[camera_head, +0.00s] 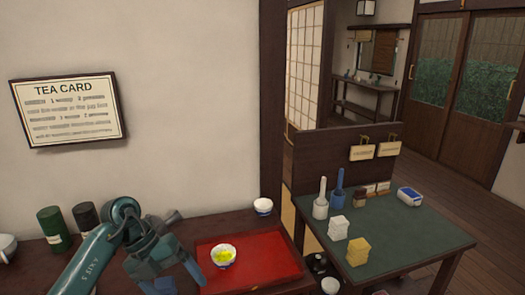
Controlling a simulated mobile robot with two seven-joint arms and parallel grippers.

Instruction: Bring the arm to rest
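My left arm comes in from the lower left over a dark wooden counter (238,220). Its gripper (176,281) points down at the bottom of the view, left of the red tray (285,268). The fingers look spread apart, with nothing clearly seen held between them; their tips are partly cut off by the frame edge. A white bowl with yellow-green contents (223,255) stands on the tray, to the right of the gripper and apart from it. My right gripper is not in view.
A green canister (54,228) and a dark canister (87,219) stand behind the arm. A white bowl (263,206) sits at the counter's back right. A green-topped table (410,238) at right holds white and yellow stacks and upright tools. A tea card (68,110) hangs on the wall.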

